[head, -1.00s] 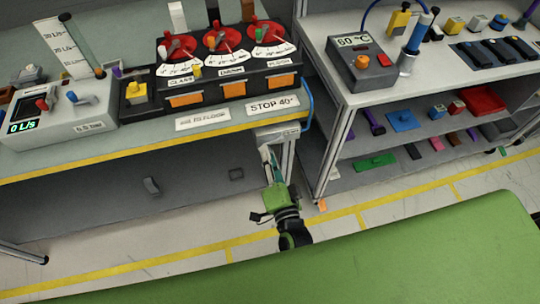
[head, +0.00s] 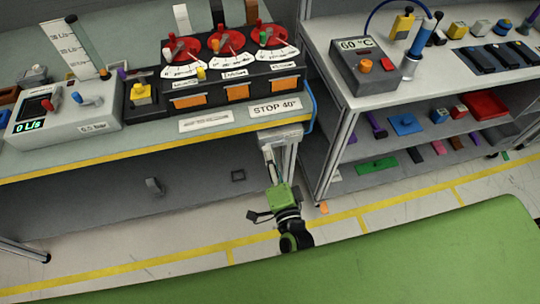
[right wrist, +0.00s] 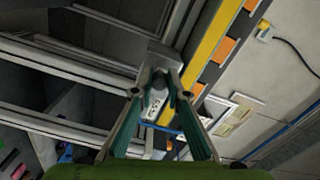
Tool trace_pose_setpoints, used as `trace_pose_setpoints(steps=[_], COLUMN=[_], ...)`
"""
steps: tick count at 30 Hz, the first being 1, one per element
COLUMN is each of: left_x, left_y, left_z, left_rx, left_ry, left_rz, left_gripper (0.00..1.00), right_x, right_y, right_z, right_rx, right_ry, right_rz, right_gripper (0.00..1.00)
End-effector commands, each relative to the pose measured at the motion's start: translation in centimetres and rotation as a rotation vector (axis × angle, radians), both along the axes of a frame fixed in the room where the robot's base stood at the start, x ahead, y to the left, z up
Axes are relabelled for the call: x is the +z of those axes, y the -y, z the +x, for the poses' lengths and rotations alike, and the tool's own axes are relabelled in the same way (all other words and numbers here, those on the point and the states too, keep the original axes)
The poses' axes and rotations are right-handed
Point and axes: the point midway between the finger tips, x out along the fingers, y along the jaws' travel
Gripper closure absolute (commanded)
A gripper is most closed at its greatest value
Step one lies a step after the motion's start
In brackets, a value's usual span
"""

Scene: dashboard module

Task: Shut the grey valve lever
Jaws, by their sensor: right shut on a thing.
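The grey valve lever (right wrist: 157,97) is a pale bar with small dark lettering, seen between the teal fingers in the right wrist view. Its grey mount (head: 279,133) is at the bench's front right corner, under the "STOP 40°" label (head: 275,107). My right gripper (head: 269,154) reaches up from below to this corner in the head view. In the right wrist view its fingers (right wrist: 160,88) are shut on the lever, which they partly hide. The lever's exact angle is hard to tell. My left gripper is not in view.
A grey flow unit (head: 65,118) reading "0 L/s" and a black panel with red dials (head: 228,42) stand on the bench. A steel shelf rack (head: 340,150) is close to the right of my right gripper. Open floor lies below the bench.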

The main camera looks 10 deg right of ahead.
Motion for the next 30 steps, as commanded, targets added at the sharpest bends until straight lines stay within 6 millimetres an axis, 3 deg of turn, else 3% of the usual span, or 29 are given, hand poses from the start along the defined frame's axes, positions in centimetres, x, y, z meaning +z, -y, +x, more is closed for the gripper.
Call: trace_pose_setpoints(steps=[1,2,3,15,30], left_x=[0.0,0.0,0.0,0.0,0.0], left_y=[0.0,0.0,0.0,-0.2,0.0], left_z=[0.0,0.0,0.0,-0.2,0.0], left_rx=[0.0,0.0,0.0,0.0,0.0], left_ry=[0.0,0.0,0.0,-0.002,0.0], left_rz=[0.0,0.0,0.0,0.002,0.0], left_gripper=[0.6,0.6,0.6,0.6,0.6], right_x=[0.2,0.2,0.1,0.0,0.0], right_y=[0.1,0.1,0.0,0.0,0.4], right_z=[0.1,0.1,0.1,-0.6,-10.0], right_rx=[-0.002,-0.002,-0.001,0.0,0.001], right_ry=[0.004,0.004,0.003,0.0,-0.001], right_rz=[0.0,0.0,0.0,-0.002,-0.003], right_gripper=[0.78,0.7,0.69,0.69,0.69])
